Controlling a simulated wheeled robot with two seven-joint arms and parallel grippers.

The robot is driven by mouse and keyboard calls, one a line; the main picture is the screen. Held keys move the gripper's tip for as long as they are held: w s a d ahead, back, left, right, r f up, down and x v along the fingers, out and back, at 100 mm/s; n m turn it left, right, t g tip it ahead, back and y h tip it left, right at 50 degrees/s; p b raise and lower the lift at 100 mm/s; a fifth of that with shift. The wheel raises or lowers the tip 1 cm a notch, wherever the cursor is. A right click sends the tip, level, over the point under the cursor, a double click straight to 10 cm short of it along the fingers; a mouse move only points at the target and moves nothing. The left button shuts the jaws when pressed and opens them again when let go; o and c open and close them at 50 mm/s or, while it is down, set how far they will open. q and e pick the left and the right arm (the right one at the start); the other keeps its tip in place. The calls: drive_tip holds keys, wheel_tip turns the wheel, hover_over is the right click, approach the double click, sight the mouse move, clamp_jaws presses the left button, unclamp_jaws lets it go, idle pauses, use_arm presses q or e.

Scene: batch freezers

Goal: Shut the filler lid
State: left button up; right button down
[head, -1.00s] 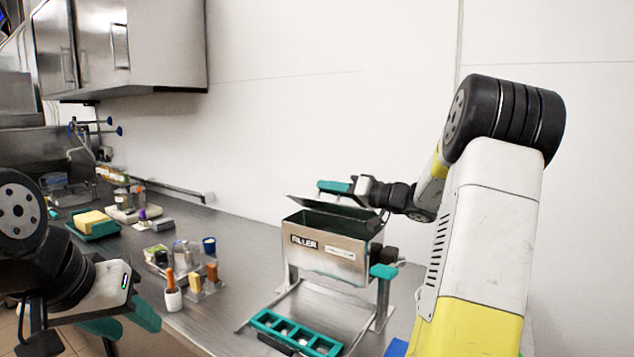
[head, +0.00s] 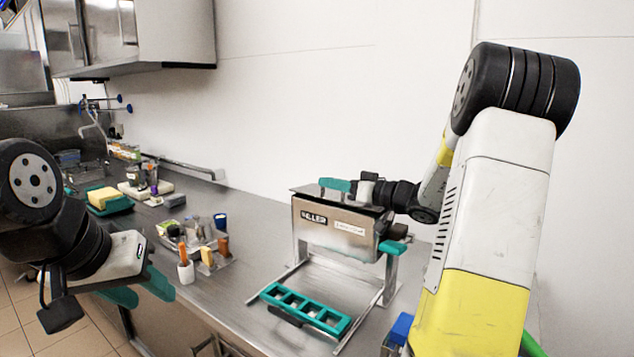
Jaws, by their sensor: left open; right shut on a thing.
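The filler (head: 328,243) is a steel box on a stand at the centre of the counter. Its filler lid (head: 308,191) lies low, about level over the box top; a small gap at the rim cannot be ruled out. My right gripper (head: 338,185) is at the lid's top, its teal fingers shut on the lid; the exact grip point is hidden. My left gripper (head: 140,290) is open and empty at the lower left, by the counter's front edge, well away from the filler.
A teal mould tray (head: 305,307) lies in front of the filler stand. A teal-handled lever (head: 393,248) sticks out at the filler's right. A white cup (head: 185,271) and several small containers stand on the left of the counter (head: 255,255). A wall is close behind.

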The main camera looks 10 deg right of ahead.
drive_tip(key=c, duration=1.4)
unclamp_jaws()
drive_tip(key=v, duration=0.8)
